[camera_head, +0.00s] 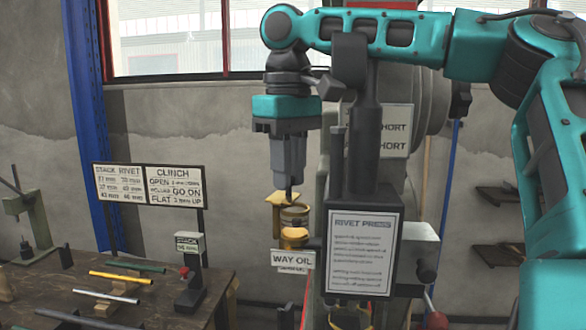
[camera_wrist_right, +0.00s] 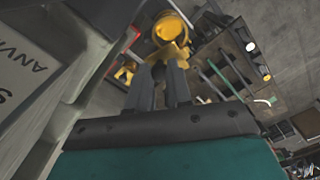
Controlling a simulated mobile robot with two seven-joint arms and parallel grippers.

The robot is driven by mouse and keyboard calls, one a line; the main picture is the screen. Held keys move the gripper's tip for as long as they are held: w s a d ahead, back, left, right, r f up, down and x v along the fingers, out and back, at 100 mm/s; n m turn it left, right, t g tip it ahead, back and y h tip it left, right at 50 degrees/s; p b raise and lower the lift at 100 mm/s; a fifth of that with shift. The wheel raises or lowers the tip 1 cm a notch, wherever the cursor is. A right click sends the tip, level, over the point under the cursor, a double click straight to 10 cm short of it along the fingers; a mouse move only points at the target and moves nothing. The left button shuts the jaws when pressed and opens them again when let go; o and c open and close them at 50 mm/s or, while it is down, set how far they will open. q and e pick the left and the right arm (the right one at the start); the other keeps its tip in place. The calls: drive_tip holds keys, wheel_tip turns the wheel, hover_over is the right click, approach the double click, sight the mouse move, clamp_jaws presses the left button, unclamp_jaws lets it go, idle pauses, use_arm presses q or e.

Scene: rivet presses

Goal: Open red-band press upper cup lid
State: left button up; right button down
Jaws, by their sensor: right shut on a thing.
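The rivet press (camera_head: 368,190) stands at centre right, its front carrying a "RIVET PRESS" sign. On its left side are two brass oil cups, an upper cup (camera_head: 295,214) and a lower cup (camera_head: 294,236). A flat brass lid (camera_head: 282,197) shows just above the upper cup, apart from its rim on the near side. My right gripper (camera_head: 289,192) points down from above and is shut on the lid; the fingers hide part of it. In the right wrist view, the fingertips (camera_wrist_right: 166,68) meet brass parts beside a round brass cup (camera_wrist_right: 170,28). My left gripper is out of view.
A "WAY OIL" sign (camera_head: 293,260) hangs below the cups. A wooden bench (camera_head: 150,290) at left holds coloured rods, a small stand (camera_head: 190,275) and a small press (camera_head: 28,215). A signboard (camera_head: 148,185) stands behind it. A blue column (camera_head: 90,120) rises at left.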

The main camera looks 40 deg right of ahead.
sight(282, 194)
drive_tip(key=shift+w+a+r+n, duration=0.1)
drive_tip(key=shift+w+n, duration=0.15)
drive_tip(key=shift+n, duration=0.55)
drive_tip(key=shift+w+a+n, duration=0.1)
drive_tip(key=shift+w+n, duration=0.1)
drive_tip(key=shift+n, duration=0.6)
drive_tip(key=c, duration=1.3)
unclamp_jaws()
drive_tip(key=shift+c, duration=0.2)
wheel_tip(282, 194, up, 13)
